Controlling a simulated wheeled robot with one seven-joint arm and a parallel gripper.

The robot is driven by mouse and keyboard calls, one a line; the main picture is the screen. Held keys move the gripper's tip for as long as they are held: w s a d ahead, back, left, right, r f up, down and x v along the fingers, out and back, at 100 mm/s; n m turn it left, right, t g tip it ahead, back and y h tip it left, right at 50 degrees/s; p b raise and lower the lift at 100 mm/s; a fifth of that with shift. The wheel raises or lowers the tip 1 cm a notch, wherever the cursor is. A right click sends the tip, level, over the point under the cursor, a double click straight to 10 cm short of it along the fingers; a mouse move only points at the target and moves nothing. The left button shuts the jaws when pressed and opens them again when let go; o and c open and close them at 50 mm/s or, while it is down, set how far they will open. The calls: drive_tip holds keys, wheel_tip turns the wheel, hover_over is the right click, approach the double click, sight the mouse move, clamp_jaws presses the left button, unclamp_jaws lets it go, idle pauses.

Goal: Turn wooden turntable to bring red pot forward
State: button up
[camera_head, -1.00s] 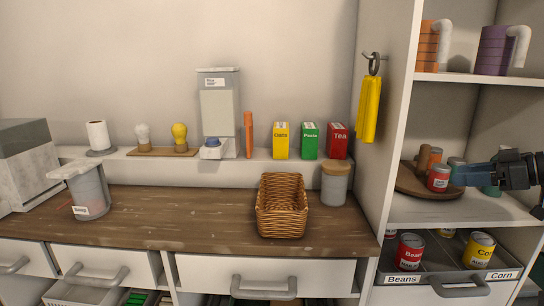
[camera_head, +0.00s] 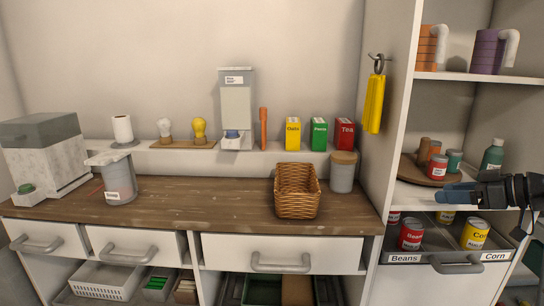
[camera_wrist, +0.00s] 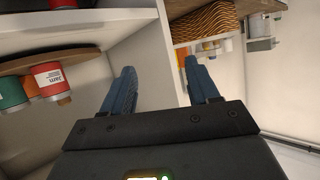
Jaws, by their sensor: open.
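The round wooden turntable (camera_head: 408,173) is on the middle shelf of the white rack at the right. On it stand the red pot (camera_head: 437,168), a teal pot (camera_head: 454,160) and brown items (camera_head: 424,152) behind. My gripper (camera_head: 438,195) points left, in front of and below the turntable in the head view. Its blue fingers are apart with nothing between them. In the wrist view, the turntable (camera_wrist: 22,64) and the red pot (camera_wrist: 50,78) are left of my gripper (camera_wrist: 160,66), apart from the fingers. The turntable's right side is partly hidden in the head view.
A green bottle (camera_head: 493,155) stands right of the turntable, behind my arm. Below is an open drawer (camera_head: 440,260) with cans. The rack's side panel (camera_head: 388,130) bounds the shelf on the left. A wicker basket (camera_head: 297,200) is on the counter.

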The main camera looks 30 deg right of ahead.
drive_tip(key=a+f+m+g+h, duration=0.1)
drive_tip(key=a+f+m+h, duration=0.3)
drive_tip(key=a+f, duration=1.45)
drive_tip(key=s+a+f+m, duration=0.1)
drive_tip(key=s+a+f, duration=0.4)
drive_tip(key=a+f, duration=0.15)
drive_tip(key=s+a+r+h, duration=0.2)
drive_tip(key=s+a, duration=0.8)
drive_tip(key=s, duration=0.2)
drive_tip(key=s+a+r+n+t+y, duration=0.3)
drive_tip(key=s+a+r, duration=0.4)
drive_tip(key=s+r, duration=0.4)
drive_tip(key=shift+s+a+r, duration=0.35)
drive_tip(key=shift+s+a, duration=0.05)
drive_tip(key=shift+s, duration=0.6)
